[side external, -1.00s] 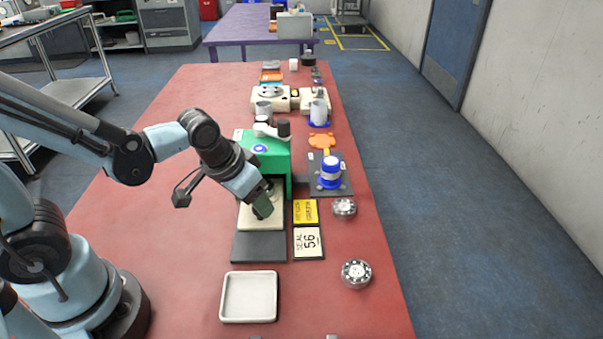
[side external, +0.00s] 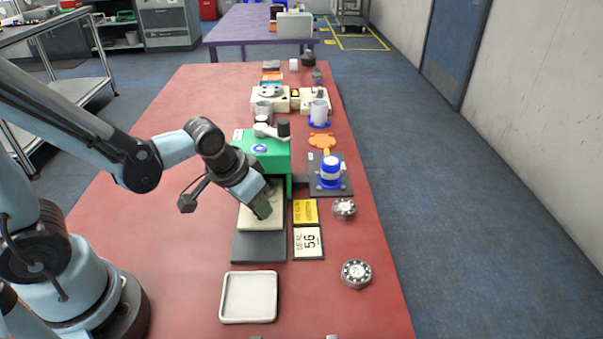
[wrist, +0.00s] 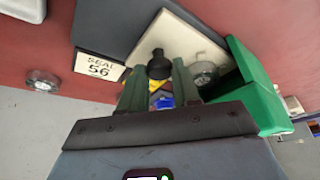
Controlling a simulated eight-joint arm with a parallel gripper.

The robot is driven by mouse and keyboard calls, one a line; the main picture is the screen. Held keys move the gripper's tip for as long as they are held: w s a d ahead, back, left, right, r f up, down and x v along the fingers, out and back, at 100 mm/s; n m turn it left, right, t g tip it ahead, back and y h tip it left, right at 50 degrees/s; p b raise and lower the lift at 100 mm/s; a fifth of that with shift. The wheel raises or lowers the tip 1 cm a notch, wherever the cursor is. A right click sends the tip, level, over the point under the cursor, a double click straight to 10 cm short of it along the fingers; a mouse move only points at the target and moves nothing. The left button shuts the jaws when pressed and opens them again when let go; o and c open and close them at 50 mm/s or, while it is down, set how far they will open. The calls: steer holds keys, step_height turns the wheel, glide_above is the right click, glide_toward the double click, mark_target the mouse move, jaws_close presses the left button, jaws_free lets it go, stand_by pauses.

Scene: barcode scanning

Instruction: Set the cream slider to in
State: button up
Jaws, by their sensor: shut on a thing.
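The cream slider (side external: 247,222) is a flat plate on a dark grey base (side external: 258,246), in front of the green housing (side external: 262,147). Its far end runs up to the housing's opening. The slider also shows in the wrist view (wrist: 178,40), with a black knob (wrist: 158,66) standing on it. My gripper (side external: 263,209) reaches down over the slider, and in the wrist view its two fingers (wrist: 159,84) are shut on the knob. A round clear piece (wrist: 203,73) lies on the slider beside the housing. My gripper hides part of the slider in the side view.
A yellow label (side external: 305,211) and a "SEAL 56" card (side external: 308,242) lie just right of the base. A white tray (side external: 249,297) lies in front. Two round metal-and-glass pieces (side external: 356,273) (side external: 344,208) and a blue-and-white pot (side external: 330,172) are further right.

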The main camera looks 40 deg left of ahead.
steer(key=shift+a, duration=0.1)
jaws_close()
steer(key=shift+w+a, duration=1.55)
steer(key=shift+w, duration=0.1)
steer(key=o, duration=1)
jaws_free()
